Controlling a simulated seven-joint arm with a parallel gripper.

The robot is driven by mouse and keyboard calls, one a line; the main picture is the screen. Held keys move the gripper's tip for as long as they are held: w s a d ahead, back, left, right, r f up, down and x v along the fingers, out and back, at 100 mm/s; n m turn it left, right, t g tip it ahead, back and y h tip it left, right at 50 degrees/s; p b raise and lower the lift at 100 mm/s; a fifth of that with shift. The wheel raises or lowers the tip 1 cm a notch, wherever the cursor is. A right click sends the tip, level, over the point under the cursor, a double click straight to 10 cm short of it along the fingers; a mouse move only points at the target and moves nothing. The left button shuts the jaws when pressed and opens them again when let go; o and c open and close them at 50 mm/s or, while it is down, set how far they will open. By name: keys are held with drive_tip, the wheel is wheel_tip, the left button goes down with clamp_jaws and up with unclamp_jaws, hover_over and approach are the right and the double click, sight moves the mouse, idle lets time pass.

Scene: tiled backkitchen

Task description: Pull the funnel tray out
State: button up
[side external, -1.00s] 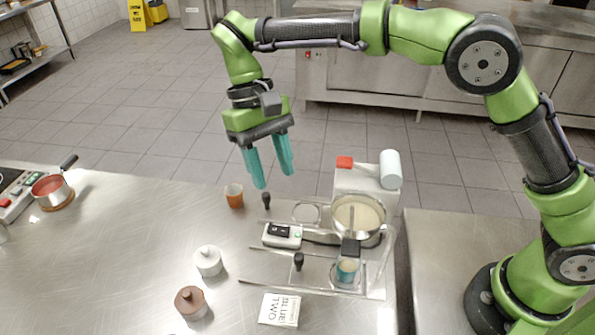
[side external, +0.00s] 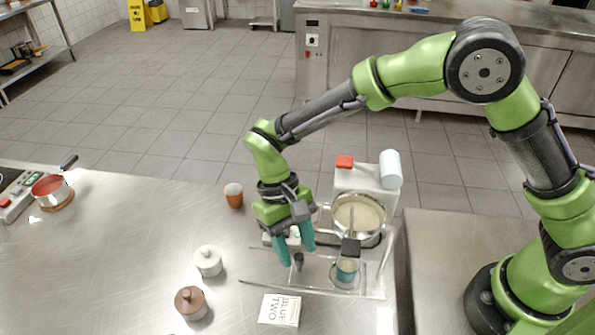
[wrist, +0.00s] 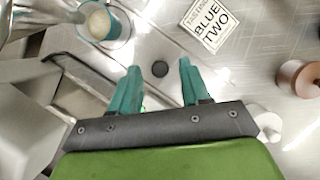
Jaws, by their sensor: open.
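A clear stand (side external: 378,285) at the table's right end holds clear sliding trays. A teal cup (side external: 346,272) with pale contents sits at that tray's right. A metal bowl (side external: 368,237) of cream-coloured mix sits above. I cannot tell which part is the funnel tray.
A label card (side external: 279,310), a white lidded jar (side external: 208,261) and a brown lidded jar (side external: 191,303) stand near the left and front. An orange cup (side external: 233,195) is behind. A red pot (side external: 50,190) is far left. Bare metal lies left of the knob.

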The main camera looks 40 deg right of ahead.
drive_tip(key=shift+s+f, duration=0.25)
drive_tip(key=shift+f, duration=0.3)
clamp_jaws()
